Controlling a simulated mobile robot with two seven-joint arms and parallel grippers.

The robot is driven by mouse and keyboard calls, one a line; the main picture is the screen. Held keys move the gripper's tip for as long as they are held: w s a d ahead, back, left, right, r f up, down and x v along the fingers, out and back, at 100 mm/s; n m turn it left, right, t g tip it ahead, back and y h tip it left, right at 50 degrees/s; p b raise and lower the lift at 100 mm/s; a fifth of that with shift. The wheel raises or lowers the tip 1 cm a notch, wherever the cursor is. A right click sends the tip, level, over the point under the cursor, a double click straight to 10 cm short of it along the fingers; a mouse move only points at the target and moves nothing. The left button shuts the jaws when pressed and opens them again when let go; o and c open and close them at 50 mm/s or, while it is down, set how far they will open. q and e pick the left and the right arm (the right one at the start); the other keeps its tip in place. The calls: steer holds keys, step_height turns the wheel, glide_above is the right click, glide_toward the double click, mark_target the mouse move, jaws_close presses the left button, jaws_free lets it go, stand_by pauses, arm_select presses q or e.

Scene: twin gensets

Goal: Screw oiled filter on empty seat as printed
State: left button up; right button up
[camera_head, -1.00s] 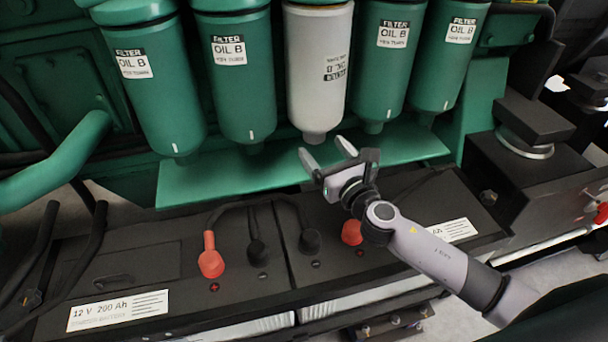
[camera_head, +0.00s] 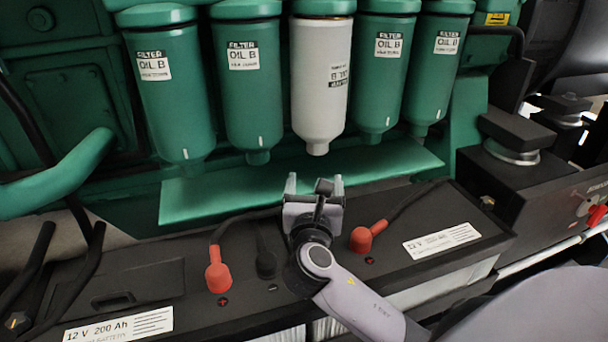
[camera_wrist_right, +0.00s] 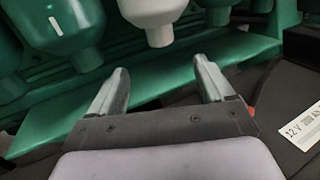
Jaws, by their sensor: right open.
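A white oil filter (camera_head: 320,85) hangs in the middle of a row of green oil filters. Its label is printed upside down, while the green filters' labels read upright. It also shows at the top of the right wrist view (camera_wrist_right: 154,20). My right gripper (camera_head: 314,184) is open and empty, below and in front of the white filter, with its fingers pointing toward the green ledge. In the right wrist view its two fingers (camera_wrist_right: 158,85) stand apart with nothing between them. No empty seat shows in the row. My left gripper is not in view.
Green filters (camera_head: 175,95) hang on both sides of the white one. A green ledge (camera_head: 215,200) runs under the row. Black batteries (camera_head: 150,275) with red terminal caps (camera_head: 366,238) and cables lie below my right gripper. A green pipe (camera_head: 60,185) is at left.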

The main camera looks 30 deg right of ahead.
mark_target(321, 150)
steer(key=b+x, duration=0.4)
steer(key=x, duration=0.3)
steer(key=shift+w+d+f, duration=0.1)
steer(key=shift+d+f, duration=0.05)
steer(key=p+x, duration=0.1)
steer(key=x, duration=0.6)
steer(key=shift+w+d, duration=0.35)
steer(key=shift+w, duration=0.2)
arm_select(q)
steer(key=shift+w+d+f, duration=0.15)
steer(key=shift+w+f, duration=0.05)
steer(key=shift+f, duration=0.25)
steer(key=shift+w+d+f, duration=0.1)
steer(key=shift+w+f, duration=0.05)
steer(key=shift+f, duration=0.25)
